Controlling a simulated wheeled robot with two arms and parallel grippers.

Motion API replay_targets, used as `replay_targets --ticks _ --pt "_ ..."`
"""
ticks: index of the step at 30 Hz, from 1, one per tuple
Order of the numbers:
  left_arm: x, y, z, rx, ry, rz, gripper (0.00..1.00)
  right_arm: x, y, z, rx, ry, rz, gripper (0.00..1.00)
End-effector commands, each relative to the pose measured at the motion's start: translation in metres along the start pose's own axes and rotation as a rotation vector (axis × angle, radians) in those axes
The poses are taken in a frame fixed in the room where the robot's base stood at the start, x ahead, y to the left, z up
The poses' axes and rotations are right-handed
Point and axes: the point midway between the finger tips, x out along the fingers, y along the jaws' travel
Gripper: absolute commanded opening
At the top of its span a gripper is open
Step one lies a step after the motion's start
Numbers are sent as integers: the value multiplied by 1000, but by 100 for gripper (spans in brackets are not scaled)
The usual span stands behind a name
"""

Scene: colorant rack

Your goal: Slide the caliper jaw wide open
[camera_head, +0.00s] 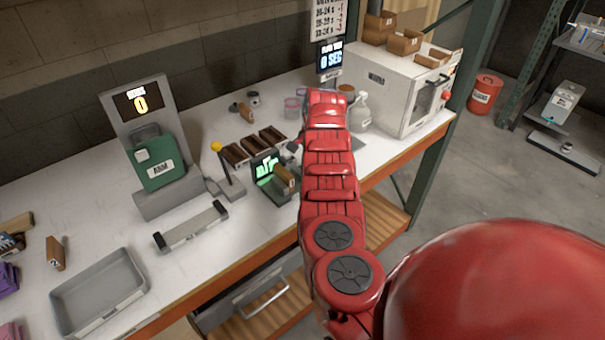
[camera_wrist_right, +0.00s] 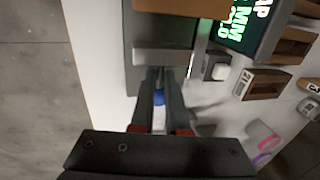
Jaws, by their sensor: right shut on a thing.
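The caliper is a dark gauge with a green-lit gap display (camera_head: 266,166) near the bench front in the head view. A brown block (camera_head: 285,178) sits at its side. In the right wrist view the display (camera_wrist_right: 245,22) shows at the top right, and a grey bar (camera_wrist_right: 165,57), which looks like the caliper jaw, lies across the dark body. My right gripper (camera_wrist_right: 163,76) is closed with its fingertips at this bar; the exact contact is hard to see. A small blue thing (camera_wrist_right: 159,98) shows between the fingers. My left gripper is out of view.
Brown trays (camera_head: 252,146) and a yellow-knobbed lever (camera_head: 228,165) stand beside the gauge. The bench's front edge is close.

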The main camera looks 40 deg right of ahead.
Motion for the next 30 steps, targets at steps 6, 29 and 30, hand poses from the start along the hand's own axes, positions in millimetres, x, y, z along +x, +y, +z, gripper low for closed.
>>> replay_targets --ticks 6,29,30 --pt "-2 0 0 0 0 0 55 -2 0 -4 -1 5 -2 0" --pt "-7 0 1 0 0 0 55 -11 -1 -2 -3 3 -2 44" --pt "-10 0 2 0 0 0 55 -16 -1 -3 -3 5 -4 44"
